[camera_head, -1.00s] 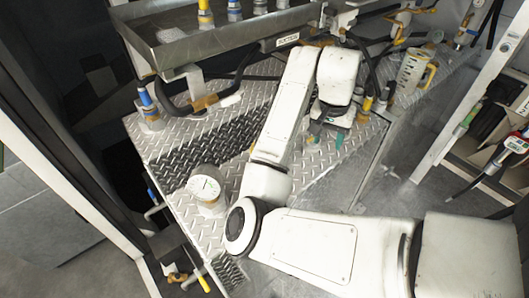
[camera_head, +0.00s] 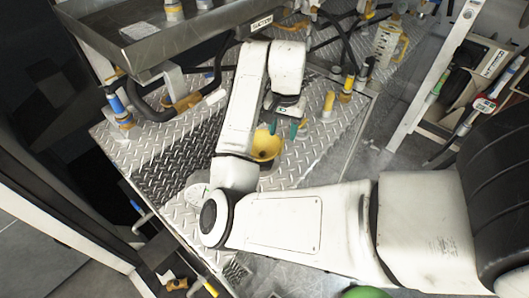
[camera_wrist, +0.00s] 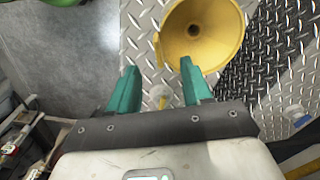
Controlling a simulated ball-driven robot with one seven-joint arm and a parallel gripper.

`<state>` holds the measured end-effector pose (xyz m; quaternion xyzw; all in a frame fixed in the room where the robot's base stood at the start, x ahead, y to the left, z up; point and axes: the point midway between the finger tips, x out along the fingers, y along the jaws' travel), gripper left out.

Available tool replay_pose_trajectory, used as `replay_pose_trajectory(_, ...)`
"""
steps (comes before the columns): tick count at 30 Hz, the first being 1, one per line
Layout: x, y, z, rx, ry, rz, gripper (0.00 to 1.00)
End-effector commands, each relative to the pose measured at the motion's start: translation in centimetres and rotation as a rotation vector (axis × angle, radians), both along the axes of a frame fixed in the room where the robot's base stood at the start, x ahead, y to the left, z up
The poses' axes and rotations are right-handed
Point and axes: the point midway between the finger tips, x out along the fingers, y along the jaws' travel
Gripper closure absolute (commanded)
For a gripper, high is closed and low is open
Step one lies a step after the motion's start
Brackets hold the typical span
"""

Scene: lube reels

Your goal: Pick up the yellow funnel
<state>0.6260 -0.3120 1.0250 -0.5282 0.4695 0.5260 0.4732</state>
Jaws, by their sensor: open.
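The yellow funnel (camera_head: 266,146) rests on the diamond-plate deck, partly hidden behind my arm in the head view. In the wrist view the funnel (camera_wrist: 203,32) shows its wide round mouth and dark centre hole, just beyond my right fingertip. A small tab on its rim points left. My gripper (camera_head: 286,127) has green fingers and hangs close to the funnel. The funnel lies ahead and to the right of the gap.
A metal tray (camera_head: 190,35) overhangs the deck at the back left. A yellow-topped bottle (camera_head: 347,88) and a white jug (camera_head: 388,42) stand at the right. A blue-topped bottle (camera_head: 117,108) stands at the left. A white gauge (camera_head: 195,192) is partly hidden by my arm.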

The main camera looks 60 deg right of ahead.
Motion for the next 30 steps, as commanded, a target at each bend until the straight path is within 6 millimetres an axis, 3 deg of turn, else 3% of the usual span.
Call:
replay_pose_trajectory(5,0.2,0.3,-1.2,0.002,0.001,0.003,0.51)
replay_pose_trajectory(13,0.4,0.5,-4.8,0.001,0.002,0.001,0.51)
replay_pose_trajectory(22,0.4,0.5,-5.4,0.0,0.0,0.0,0.51)
replay_pose_trajectory(30,0.4,0.5,-5.4,0.0,0.0,0.0,0.76)
